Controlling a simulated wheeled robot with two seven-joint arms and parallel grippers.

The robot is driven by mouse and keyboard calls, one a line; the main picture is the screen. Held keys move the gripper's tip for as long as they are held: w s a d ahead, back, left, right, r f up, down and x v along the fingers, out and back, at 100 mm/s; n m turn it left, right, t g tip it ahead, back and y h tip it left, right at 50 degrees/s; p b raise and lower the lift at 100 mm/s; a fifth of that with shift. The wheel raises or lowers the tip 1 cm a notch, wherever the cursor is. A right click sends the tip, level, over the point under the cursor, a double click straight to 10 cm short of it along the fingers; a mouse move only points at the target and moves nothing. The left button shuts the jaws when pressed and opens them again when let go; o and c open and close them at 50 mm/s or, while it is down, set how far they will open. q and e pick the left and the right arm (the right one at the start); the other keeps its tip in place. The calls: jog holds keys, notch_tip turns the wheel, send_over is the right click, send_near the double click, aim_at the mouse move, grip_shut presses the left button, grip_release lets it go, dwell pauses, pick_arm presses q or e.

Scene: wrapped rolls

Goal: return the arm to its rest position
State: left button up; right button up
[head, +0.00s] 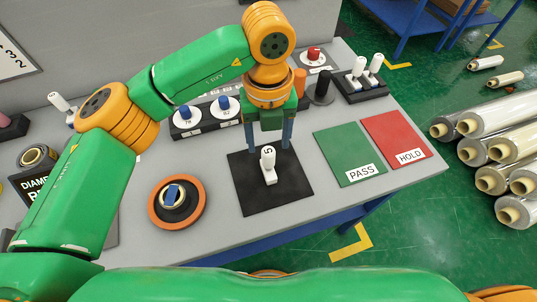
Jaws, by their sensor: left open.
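My left arm, green with orange joints, reaches in from the left over the grey table (225,225). My left gripper (269,148) points down with its two blue-grey fingers spread apart. It is over the far part of a black square mat (292,195). A white upright piece marked 5 (268,170) stands on the mat, in line with the gap between the fingers. No finger visibly touches it; the exact height of the fingertips is hard to tell. My right gripper does not show.
A green PASS pad (345,148) and red HOLD pad (393,132) lie to the right. An orange-rimmed disc (160,220) lies front left. Blue knobs in a dark holder (190,133) and a dark block with white handles (358,90) stand behind. Wrapped rolls (500,120) lie at far right.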

pick_arm(q)
jog(key=shift+r, duration=1.4)
jog(key=shift+r, duration=0.1)
